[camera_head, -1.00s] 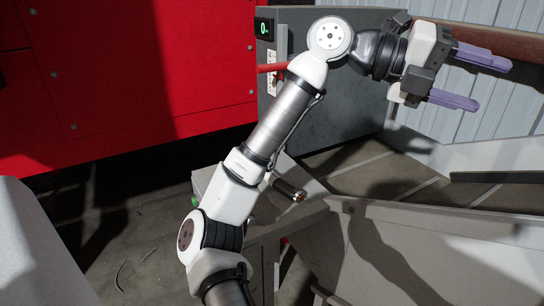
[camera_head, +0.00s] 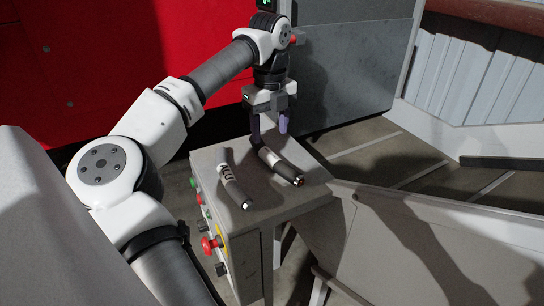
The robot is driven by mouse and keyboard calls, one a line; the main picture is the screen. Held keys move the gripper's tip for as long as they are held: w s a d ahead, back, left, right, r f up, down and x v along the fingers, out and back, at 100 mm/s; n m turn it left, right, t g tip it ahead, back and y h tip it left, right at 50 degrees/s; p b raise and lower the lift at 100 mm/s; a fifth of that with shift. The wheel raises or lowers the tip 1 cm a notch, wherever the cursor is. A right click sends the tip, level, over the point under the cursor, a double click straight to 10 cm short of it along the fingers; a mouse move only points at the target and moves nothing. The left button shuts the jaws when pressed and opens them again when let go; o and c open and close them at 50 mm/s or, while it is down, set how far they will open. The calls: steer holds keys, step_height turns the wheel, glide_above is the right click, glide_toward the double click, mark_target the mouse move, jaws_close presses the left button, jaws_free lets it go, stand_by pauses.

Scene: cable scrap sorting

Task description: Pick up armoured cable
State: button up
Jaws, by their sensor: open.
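Two short cable pieces lie on top of a grey control cabinet (camera_head: 272,204). The right piece (camera_head: 285,169) is thick and dark, with a pale band and a copper-coloured cut end toward the camera. The left piece (camera_head: 234,181) is dark grey with a pale lettered label and a bright silvery end. I cannot tell for certain which is the armoured cable. My gripper (camera_head: 269,132) points down with its purple fingers apart and empty, at the far end of the right piece. Whether the fingertips straddle or touch that piece is unclear.
The cabinet's front carries buttons and a red emergency stop (camera_head: 210,243). A large grey box (camera_head: 350,60) stands behind my gripper, and a red machine wall (camera_head: 100,60) is at the back left. A sloping grey metal panel (camera_head: 420,240) rises close on the right.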

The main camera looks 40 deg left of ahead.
mark_target(271, 153)
steer(key=shift+f+p, duration=0.45)
steer(key=shift+f, duration=3)
steer(key=shift+w+r, duration=0.1)
jaws_close()
